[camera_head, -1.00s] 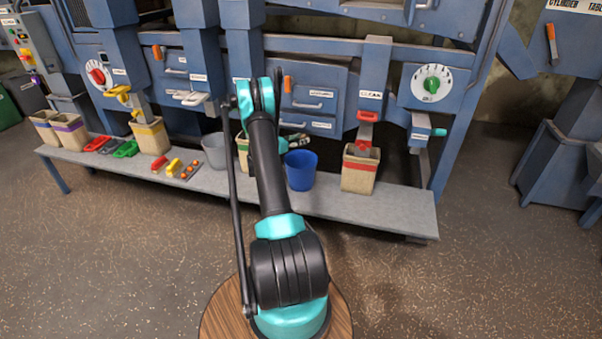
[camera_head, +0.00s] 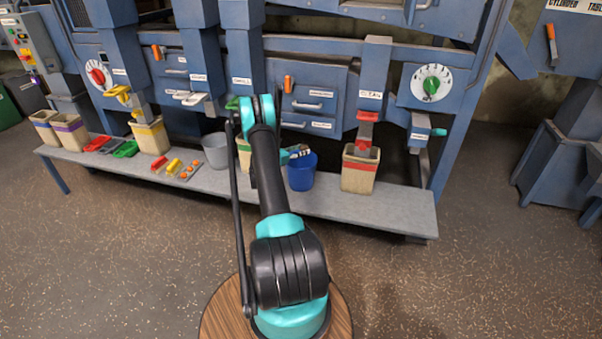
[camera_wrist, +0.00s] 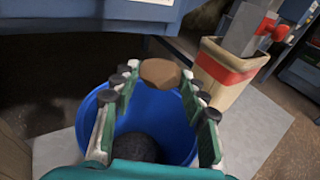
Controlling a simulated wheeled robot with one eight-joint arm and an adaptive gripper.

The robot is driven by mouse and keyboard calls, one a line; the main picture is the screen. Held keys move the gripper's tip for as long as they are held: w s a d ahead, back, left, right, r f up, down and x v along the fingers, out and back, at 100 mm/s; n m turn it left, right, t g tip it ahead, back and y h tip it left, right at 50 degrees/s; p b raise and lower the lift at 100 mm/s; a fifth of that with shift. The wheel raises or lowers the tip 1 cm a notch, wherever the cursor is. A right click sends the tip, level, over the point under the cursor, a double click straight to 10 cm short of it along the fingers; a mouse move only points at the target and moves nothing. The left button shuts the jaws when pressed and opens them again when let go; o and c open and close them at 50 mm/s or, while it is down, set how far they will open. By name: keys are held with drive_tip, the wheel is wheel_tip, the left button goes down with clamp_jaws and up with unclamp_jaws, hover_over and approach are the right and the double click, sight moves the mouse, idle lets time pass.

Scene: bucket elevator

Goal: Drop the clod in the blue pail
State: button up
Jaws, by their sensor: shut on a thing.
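The blue pail (camera_head: 301,180) stands on the grey bench, right of my arm in the head view. It also fills the middle of the wrist view (camera_wrist: 184,145), below my gripper. My gripper (camera_wrist: 160,82) is shut on the brown rounded clod (camera_wrist: 160,73), held between its fingertips above the pail. In the wrist view the clod overlaps the pail's far rim. In the head view my gripper (camera_head: 299,153) is over the pail's opening, and I cannot make out the clod there. A dark grey round shape (camera_wrist: 140,146) shows inside the pail; I cannot tell what it is.
A beige bucket with a red band (camera_head: 359,170) stands close right of the pail, under a red-edged spout. A grey pail (camera_head: 216,150) and a partly hidden beige bucket (camera_head: 243,155) stand to the left. Blue machine panels (camera_head: 312,92) rise behind the bench (camera_head: 390,207).

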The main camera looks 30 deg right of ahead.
drive_tip(key=o, duration=1.2)
drive_tip(key=v, duration=1.2)
drive_tip(key=shift+f, duration=0.1)
drive_tip(key=shift+a, duration=0.1)
